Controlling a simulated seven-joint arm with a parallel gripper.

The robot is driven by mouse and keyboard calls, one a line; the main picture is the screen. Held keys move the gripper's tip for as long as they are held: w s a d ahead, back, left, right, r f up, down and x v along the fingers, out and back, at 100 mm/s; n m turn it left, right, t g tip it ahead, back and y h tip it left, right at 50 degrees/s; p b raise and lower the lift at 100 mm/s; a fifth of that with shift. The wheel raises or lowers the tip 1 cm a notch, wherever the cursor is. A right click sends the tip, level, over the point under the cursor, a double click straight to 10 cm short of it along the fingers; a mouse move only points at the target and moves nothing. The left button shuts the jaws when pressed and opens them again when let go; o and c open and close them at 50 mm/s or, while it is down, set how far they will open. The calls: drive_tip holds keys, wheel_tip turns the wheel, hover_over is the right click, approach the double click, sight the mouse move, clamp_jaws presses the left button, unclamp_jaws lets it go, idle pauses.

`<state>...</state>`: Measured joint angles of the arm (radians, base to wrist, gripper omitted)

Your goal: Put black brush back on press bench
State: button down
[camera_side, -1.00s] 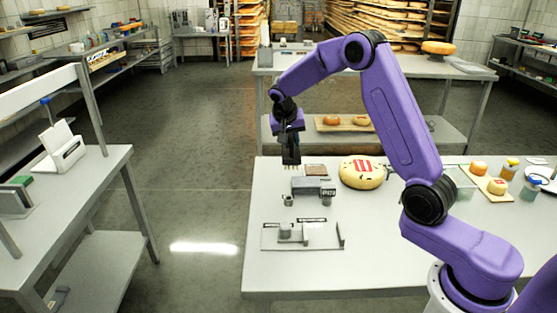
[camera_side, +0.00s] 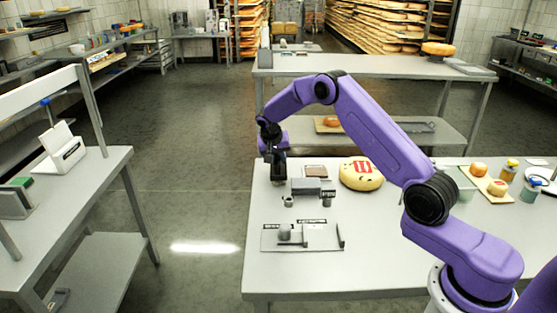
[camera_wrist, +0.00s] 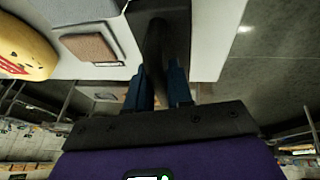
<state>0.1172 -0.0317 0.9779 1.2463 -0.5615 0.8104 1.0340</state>
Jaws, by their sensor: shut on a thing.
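My gripper (camera_side: 278,180) is low over the back left corner of the near grey table (camera_side: 400,245). In the wrist view its dark blue fingers (camera_wrist: 157,88) are shut on a black brush (camera_wrist: 155,45). The brush's dark shaft runs between the fingers to a wider black part at the top of that view. In the side view the brush is hard to tell from the dark gripper. I cannot tell whether it touches the table. No label in view tells which table is the press bench.
A cheese wheel (camera_side: 362,174) with a red mark lies right of the gripper. A flat brown pad (camera_side: 316,171), a grey block (camera_side: 313,187) and a metal fixture plate (camera_side: 313,247) are nearby. Another bench (camera_side: 95,175) stands left across a floor gap.

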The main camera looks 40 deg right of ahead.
drive_tip(key=shift+f, duration=0.25)
drive_tip(key=shift+f, duration=0.15)
drive_tip(key=c, duration=1)
unclamp_jaws()
